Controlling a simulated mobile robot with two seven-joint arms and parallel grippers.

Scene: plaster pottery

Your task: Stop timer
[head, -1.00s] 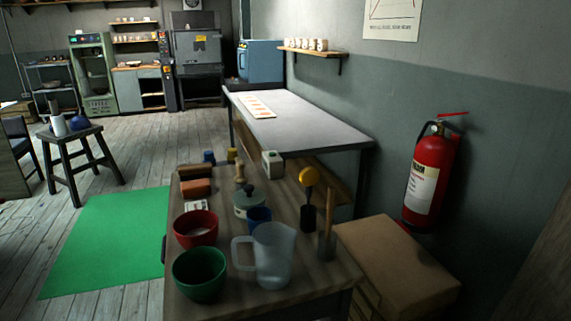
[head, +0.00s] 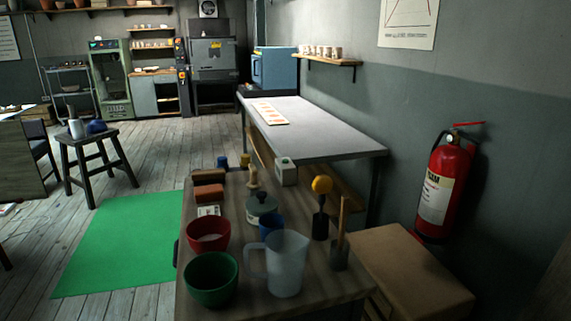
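No thing in the head view is plainly a timer. A small whitish box (head: 286,174) with a dark green spot on top stands near the far right edge of the wooden worktable. A small white item with dark marks (head: 209,211) lies near the table's left edge, in front of the reddish blocks (head: 208,193). Either could be the timer; they are too small to tell. Neither of my grippers is in view.
The wooden worktable (head: 247,298) holds a red bowl (head: 209,235), a green bowl (head: 211,280), a clear jug (head: 287,264) and tools. A cardboard box (head: 412,266) and fire extinguisher (head: 441,190) stand right. Open floor and a green mat (head: 125,245) lie left.

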